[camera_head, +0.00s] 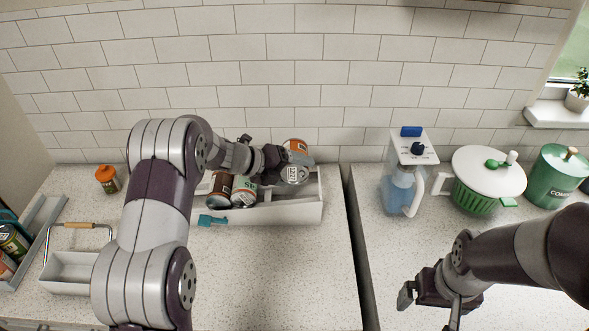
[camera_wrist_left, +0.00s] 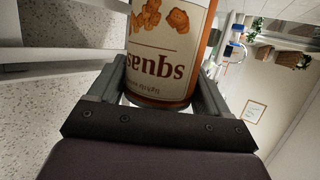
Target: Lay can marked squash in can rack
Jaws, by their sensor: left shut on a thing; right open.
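The squash can (camera_head: 296,150) has an orange label and a grey metal end. My left gripper (camera_head: 282,163) is shut on it and holds it at the rack's right part, near the back wall. In the left wrist view the can (camera_wrist_left: 168,45) sits between the two fingers, its label reading "squash" upside down. The white can rack (camera_head: 290,214) stands on the left counter, with two other cans lying in its left part. I cannot tell whether the held can touches the rack. My right gripper (camera_head: 430,296) is open and empty over the right counter.
A dark can (camera_head: 221,186) and a white-labelled can (camera_head: 239,190) lie in the rack. An orange jar (camera_head: 108,179) stands at the left. A blue pitcher machine (camera_head: 408,172), a green colander (camera_head: 476,195) and a green canister (camera_head: 557,175) stand right.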

